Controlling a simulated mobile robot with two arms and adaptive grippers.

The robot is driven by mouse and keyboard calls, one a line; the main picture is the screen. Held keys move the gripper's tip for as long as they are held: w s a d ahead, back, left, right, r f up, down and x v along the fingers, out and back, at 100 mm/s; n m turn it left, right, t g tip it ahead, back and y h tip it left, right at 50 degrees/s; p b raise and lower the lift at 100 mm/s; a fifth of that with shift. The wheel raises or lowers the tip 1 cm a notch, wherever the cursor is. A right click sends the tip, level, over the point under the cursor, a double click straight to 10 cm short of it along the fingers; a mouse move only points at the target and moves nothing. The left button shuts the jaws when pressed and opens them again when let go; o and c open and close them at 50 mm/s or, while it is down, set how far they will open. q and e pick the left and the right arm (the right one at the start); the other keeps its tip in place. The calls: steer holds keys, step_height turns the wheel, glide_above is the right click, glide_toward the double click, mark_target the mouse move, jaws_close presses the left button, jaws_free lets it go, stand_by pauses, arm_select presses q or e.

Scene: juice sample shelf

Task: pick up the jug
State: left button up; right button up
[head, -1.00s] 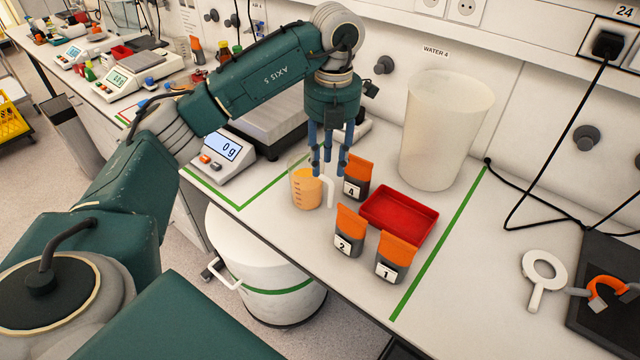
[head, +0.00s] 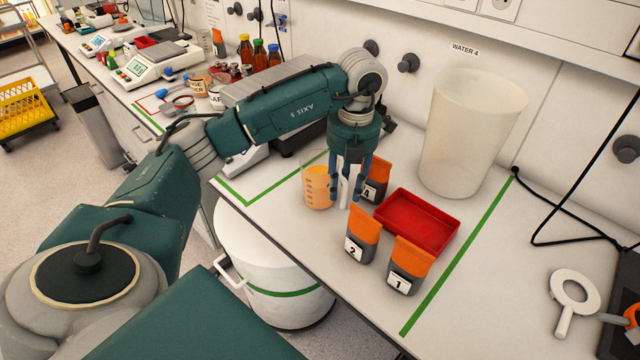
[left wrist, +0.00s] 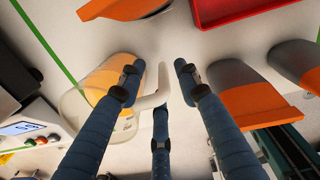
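The jug (head: 317,190) is a clear beaker with orange juice and a white handle. It stands upright on the bench at the front edge, and shows on the left in the left wrist view (left wrist: 95,88). My left gripper (head: 350,188) points down just right of the jug, at its handle. In the left wrist view, its blue fingers (left wrist: 158,82) are spread, with the white handle (left wrist: 155,95) between them. I cannot tell whether any finger touches the handle or jug. My right gripper is not in view.
Pouch 4 (head: 375,178) stands close behind the gripper. Pouches 2 (head: 361,235) and 1 (head: 408,266) stand to the right, beside a red tray (head: 420,222). A tall white container (head: 470,135) is behind. A white bin (head: 270,265) stands below the bench edge.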

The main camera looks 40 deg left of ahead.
mark_target(342, 209)
arm_select(q)
steer(key=f, duration=0.1)
steer(key=f+p, duration=0.1)
steer(key=f, duration=0.1)
steer(key=shift+s+f+p, duration=0.3)
steer(key=shift+f+p, duration=0.05)
steer(key=shift+f, duration=0.6)
jaws_close()
